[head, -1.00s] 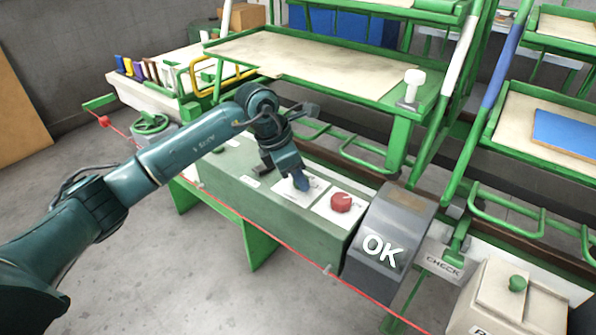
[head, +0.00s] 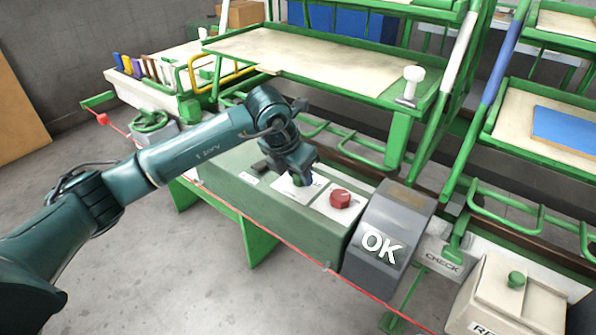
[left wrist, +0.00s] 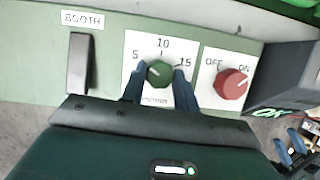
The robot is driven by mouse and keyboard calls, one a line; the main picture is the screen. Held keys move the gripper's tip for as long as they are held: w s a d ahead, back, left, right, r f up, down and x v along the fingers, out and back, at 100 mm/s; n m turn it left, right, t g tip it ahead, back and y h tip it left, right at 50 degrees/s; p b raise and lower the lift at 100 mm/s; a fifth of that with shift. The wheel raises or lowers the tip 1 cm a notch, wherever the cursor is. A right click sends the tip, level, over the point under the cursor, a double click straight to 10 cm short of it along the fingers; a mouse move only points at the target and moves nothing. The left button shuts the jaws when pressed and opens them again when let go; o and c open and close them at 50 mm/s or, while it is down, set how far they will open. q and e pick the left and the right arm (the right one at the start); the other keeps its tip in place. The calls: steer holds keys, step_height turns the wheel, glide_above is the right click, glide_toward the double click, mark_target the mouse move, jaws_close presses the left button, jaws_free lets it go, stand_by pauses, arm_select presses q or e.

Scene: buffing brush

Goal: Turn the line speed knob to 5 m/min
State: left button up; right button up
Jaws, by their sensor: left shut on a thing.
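The line speed knob is a green round knob (left wrist: 159,73) on a white plate marked 5, 10 and 15, seen in the left wrist view. Its pale pointer mark appears to lean up-left, between 5 and 10; the exact reading is too small to tell. My left gripper (left wrist: 161,84) has its blue fingers on both sides of the knob and is shut on it. In the head view the left gripper (head: 299,180) reaches down over the plate and mostly hides the knob. My right gripper (left wrist: 290,148) shows at the lower right of the left wrist view, its blue fingers apart and empty.
A red OFF/ON knob (head: 340,198) sits just right of the green knob. A grey box with a lit OK (head: 385,240) stands at the console's right end. A dark BOOTH lever (left wrist: 78,64) is on the left. A green frame shelf (head: 320,62) rises behind.

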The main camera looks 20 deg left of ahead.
steer(key=shift+s+f, duration=0.1)
steer(key=shift+f, duration=0.05)
arm_select(q)
steer(key=o, duration=1)
arm_select(e)
steer(key=shift+f, duration=0.1)
arm_select(q)
steer(key=shift+r, duration=0.1)
steer(key=v, duration=1.3)
steer(key=shift+s+p, duration=0.15)
steer(key=shift+p, duration=0.2)
arm_select(e)
steer(key=shift+a, duration=0.1)
